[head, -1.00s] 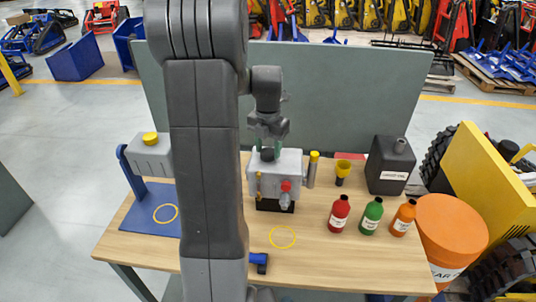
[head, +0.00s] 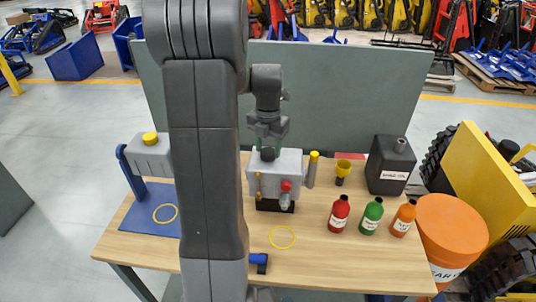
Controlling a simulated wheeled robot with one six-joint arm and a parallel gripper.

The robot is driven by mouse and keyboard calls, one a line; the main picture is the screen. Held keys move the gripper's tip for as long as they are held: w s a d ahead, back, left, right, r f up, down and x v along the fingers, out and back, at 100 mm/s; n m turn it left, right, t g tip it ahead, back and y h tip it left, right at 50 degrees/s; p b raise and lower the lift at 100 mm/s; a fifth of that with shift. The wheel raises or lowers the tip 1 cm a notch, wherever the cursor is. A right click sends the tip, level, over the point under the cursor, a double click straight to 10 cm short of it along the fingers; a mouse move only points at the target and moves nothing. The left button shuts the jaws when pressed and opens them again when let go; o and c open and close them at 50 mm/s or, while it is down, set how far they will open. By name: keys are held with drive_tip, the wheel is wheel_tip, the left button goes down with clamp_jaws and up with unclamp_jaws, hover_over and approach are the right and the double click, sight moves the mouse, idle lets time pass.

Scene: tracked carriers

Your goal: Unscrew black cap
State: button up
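The black cap (head: 267,154) sits on top of the grey box-shaped unit (head: 287,164) on the wooden table. My gripper (head: 266,141) points down directly over the cap, its greenish fingers reaching to about the cap's top. The fingers are small and partly merge with the backdrop, so I cannot tell whether they touch the cap or how far apart they are. The unit's front carries a red knob (head: 286,186) and small yellow fittings.
Red (head: 339,214), green (head: 371,216) and orange (head: 403,218) bottles stand on the right of the table (head: 300,262). A yellow funnel (head: 343,170) and a black canister (head: 389,166) stand behind them. A grey panel (head: 350,100) rises behind. A grey device on a blue stand (head: 134,185) is at left.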

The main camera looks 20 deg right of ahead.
drive_tip(key=shift+o, duration=1.3)
drive_tip(key=shift+r, duration=0.2)
drive_tip(key=shift+f, duration=0.1)
